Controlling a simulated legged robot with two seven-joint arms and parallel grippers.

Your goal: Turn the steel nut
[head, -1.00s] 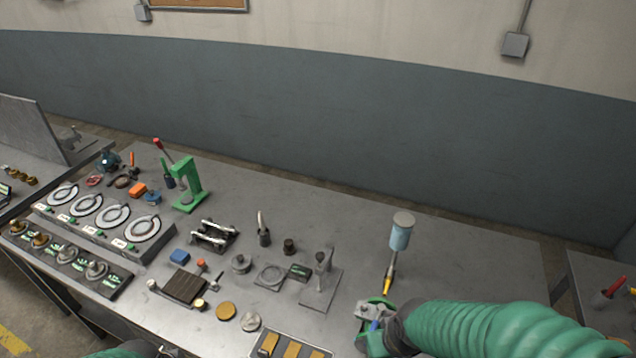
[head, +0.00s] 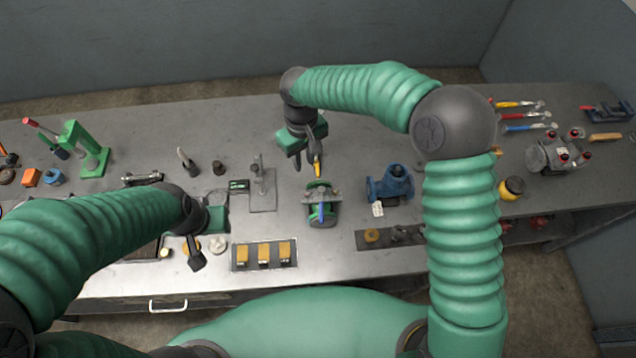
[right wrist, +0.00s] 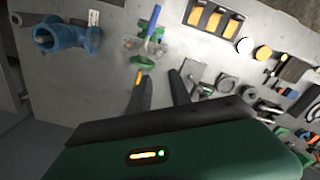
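A small green fixture (head: 321,203) with a steel cross-piece (head: 320,196) and a blue lever (head: 321,211) stands mid-table. It also shows in the right wrist view (right wrist: 143,60). No separate steel nut can be made out; it may be part of this steelwork. My right gripper (head: 307,166) points down just behind the fixture; its two dark fingers are apart with nothing seen between them. In the right wrist view, a yellow piece (right wrist: 139,77) shows at one finger's tip. My left gripper (head: 194,263) hangs at the table's front left; its grip is unclear.
A blue valve body (head: 391,184) stands right of the fixture. A grey stand (head: 261,190) is at its left, and a tray with yellow blocks (head: 263,254) lies front left. A green press (head: 88,150) is far left. Wrenches (head: 522,115) lie far right.

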